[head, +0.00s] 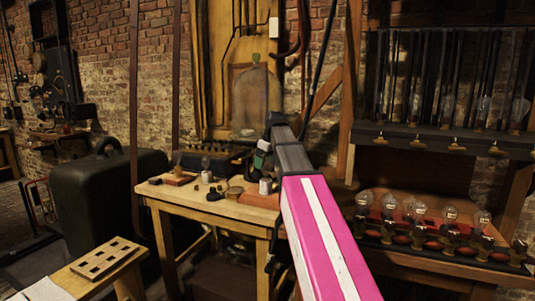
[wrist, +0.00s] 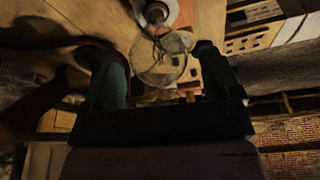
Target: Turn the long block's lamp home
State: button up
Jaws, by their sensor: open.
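My gripper (head: 262,160) is at the end of my pink and white arm, over the right part of the wooden table. In the wrist view its two green fingers (wrist: 160,75) stand apart, with a clear glass lamp (wrist: 160,65) between them. The lamp's base meets a round pale holder (wrist: 170,12) at the top of that view. I cannot tell whether either finger touches the glass. In the head view a reddish block (head: 250,201) with a white holder (head: 265,187) lies below my gripper; the lamp there is mostly hidden. Another reddish block (head: 174,181) with a lamp (head: 177,160) stands further left.
The table (head: 225,212) also carries small dark parts and a round tin (head: 234,193). A large glass jar (head: 250,100) stands behind. A bench with a holed wooden block (head: 105,258) is front left. A rack of bulbs (head: 440,235) stands right.

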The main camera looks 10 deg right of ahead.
jog(key=shift+w+a+f, duration=0.1)
jog(key=shift+f, duration=0.4)
jog(key=c, duration=1.1)
jog(key=shift+o, duration=0.2)
jog(key=m+h, duration=0.1)
jog(key=m, duration=0.3)
jog(key=shift+m+t, duration=0.4)
jog(key=shift+m, duration=0.8)
jog(key=shift+h, duration=0.3)
jog(key=m, duration=0.2)
jog(key=shift+m+h, duration=0.3)
jog(key=shift+m, duration=0.1)
jog(key=m, duration=0.2)
jog(key=m+h, duration=0.1)
jog(key=shift+d+m, duration=0.25)
jog(key=shift+m, duration=0.05)
